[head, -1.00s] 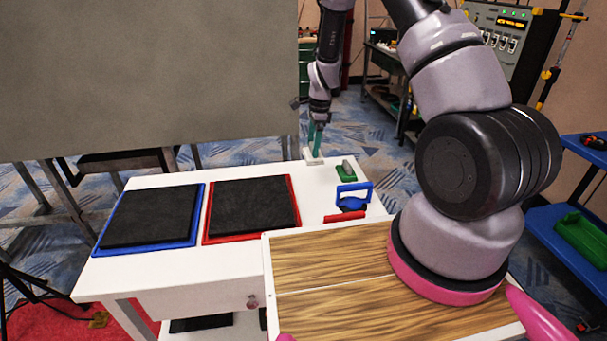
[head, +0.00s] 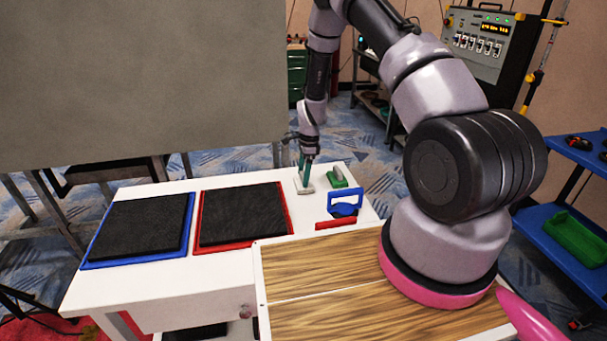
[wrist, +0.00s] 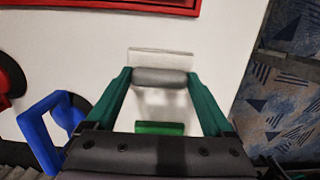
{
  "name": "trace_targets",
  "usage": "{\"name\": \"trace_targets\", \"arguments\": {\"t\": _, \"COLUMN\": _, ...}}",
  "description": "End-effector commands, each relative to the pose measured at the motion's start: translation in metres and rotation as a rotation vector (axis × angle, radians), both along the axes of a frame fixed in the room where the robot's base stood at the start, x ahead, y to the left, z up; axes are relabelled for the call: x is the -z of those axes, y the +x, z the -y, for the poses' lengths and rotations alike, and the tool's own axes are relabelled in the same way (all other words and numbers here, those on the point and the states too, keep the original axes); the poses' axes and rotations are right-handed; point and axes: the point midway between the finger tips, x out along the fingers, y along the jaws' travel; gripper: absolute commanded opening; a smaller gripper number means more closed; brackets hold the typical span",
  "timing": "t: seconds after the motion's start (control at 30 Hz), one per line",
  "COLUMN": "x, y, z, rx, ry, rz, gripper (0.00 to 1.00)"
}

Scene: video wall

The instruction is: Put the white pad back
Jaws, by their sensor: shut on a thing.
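The white pad (head: 305,190) is a pale flat plate with a grey roll-shaped handle, at the far right part of the white table in the head view. It also shows in the wrist view (wrist: 160,53). My gripper (head: 302,166) points down from above the pad. In the wrist view, its green fingers (wrist: 160,78) are shut on the two ends of the grey handle. I cannot tell whether the pad touches the table. A green pad (head: 338,177) stands beside it to the right and shows below it in the wrist view (wrist: 160,129).
A blue-handled tool (head: 345,203) and a red one (head: 338,223) lie nearer on the white table (head: 170,275). Black panels in a blue frame (head: 98,262) and a red frame (head: 203,248) lie to the left.

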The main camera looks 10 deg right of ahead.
Motion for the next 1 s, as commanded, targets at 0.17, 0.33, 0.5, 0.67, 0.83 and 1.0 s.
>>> {"name": "trace_targets", "arguments": {"t": 0.17, "x": 0.001, "y": 0.0, "z": 0.0, "rx": 0.0, "ry": 0.0, "rz": 0.0, "gripper": 1.0}}
{"name": "trace_targets", "arguments": {"t": 0.33, "x": -0.001, "y": 0.0, "z": 0.0, "rx": 0.0, "ry": 0.0, "rz": 0.0, "gripper": 1.0}}
{"name": "trace_targets", "arguments": {"t": 0.5, "x": -0.019, "y": 0.001, "z": 0.002, "rx": 0.0, "ry": 0.0, "rz": 0.003, "gripper": 1.0}}
{"name": "trace_targets", "arguments": {"t": 0.67, "x": -0.054, "y": 0.001, "z": 0.006, "rx": -0.001, "ry": 0.0, "rz": 0.004, "gripper": 1.0}}
{"name": "trace_targets", "arguments": {"t": 0.83, "x": -0.089, "y": 0.001, "z": 0.01, "rx": 0.0, "ry": 0.0, "rz": 0.003, "gripper": 1.0}}
{"name": "trace_targets", "arguments": {"t": 1.0, "x": -0.112, "y": 0.0, "z": 0.014, "rx": 0.0, "ry": 0.0, "rz": 0.001, "gripper": 1.0}}
